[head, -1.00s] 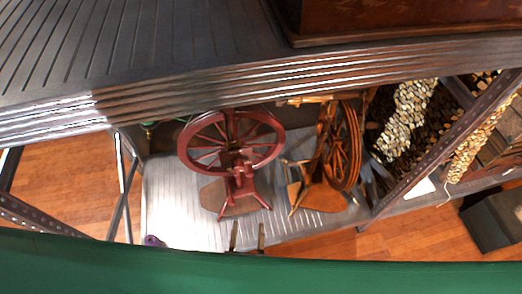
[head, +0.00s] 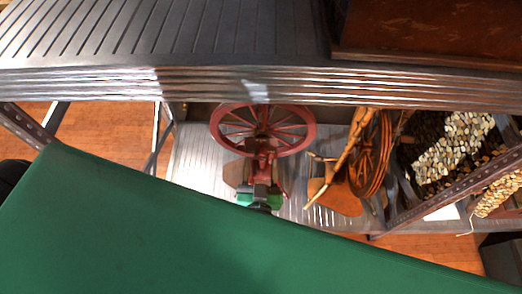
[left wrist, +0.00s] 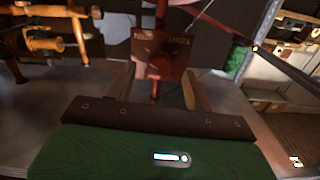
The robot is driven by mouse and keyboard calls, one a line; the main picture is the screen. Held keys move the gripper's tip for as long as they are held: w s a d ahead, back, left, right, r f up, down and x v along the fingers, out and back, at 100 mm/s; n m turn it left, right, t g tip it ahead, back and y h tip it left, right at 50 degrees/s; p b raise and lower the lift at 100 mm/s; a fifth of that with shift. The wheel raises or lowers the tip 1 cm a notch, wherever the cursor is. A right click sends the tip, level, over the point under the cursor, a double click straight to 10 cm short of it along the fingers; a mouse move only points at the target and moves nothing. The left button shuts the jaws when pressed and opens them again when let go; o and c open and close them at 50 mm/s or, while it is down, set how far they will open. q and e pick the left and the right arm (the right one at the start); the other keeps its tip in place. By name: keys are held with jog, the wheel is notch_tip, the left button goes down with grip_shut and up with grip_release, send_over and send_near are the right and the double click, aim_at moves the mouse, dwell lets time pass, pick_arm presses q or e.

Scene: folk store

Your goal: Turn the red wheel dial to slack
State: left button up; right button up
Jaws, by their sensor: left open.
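The red spinning wheel (head: 263,130) stands on the lower grey shelf in the head view. In the left wrist view its red upright plate (left wrist: 160,55) faces me, with small pale lettering at its upper left and upper right. I cannot clearly make out a separate dial on it. My left gripper (head: 262,192) is in front of the lower part of the red wheel's frame. In the left wrist view the left gripper (left wrist: 158,85) is open, one finger either side of the plate's lower part; contact cannot be told. My right gripper is not in view.
A brown wooden spinning wheel (head: 370,155) stands close on the right. The upper shelf (head: 200,85) overhangs the red wheel's top, with a dark red chest (head: 430,35) on it. Strings of pale pieces (head: 450,145) hang further right. Bare shelf (head: 195,160) shows on the left.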

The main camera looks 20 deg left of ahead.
aim_at(261, 158)
pick_arm(q)
jog(key=shift+p+x, duration=0.3)
jog(key=shift+x, duration=1.7)
jog(key=shift+c, duration=0.2)
jog(key=c, duration=0.9)
